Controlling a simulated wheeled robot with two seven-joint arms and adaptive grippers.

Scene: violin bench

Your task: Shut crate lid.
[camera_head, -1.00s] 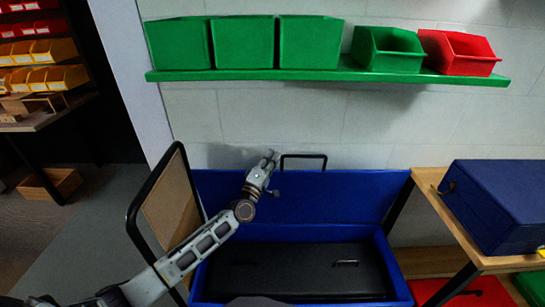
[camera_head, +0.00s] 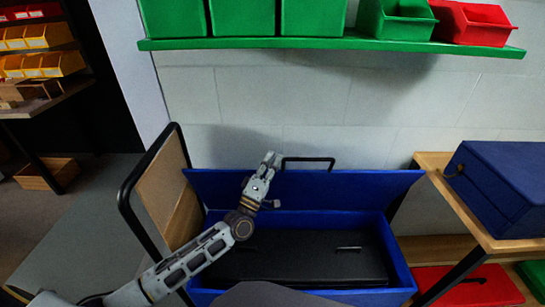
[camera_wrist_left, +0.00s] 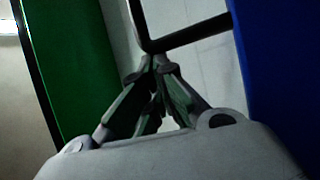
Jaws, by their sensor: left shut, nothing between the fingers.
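The blue crate (camera_head: 401,270) stands below the wall, open at the top. A black bar handle (camera_head: 308,160) sticks up at the lid's top edge. My left gripper (camera_head: 270,158) is shut and empty, just left of this handle. In the left wrist view its fingertips (camera_wrist_left: 155,65) are close to the black handle (camera_wrist_left: 190,34), with the blue lid (camera_wrist_left: 280,70) at the right; I cannot tell whether they touch. My right gripper is not in view.
A black case (camera_head: 300,260) lies inside the crate. A black-framed board (camera_head: 160,195) stands at the left. A wooden table (camera_head: 445,195) with a blue case (camera_head: 500,185) is at the right. A green shelf (camera_head: 330,42) with bins is above.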

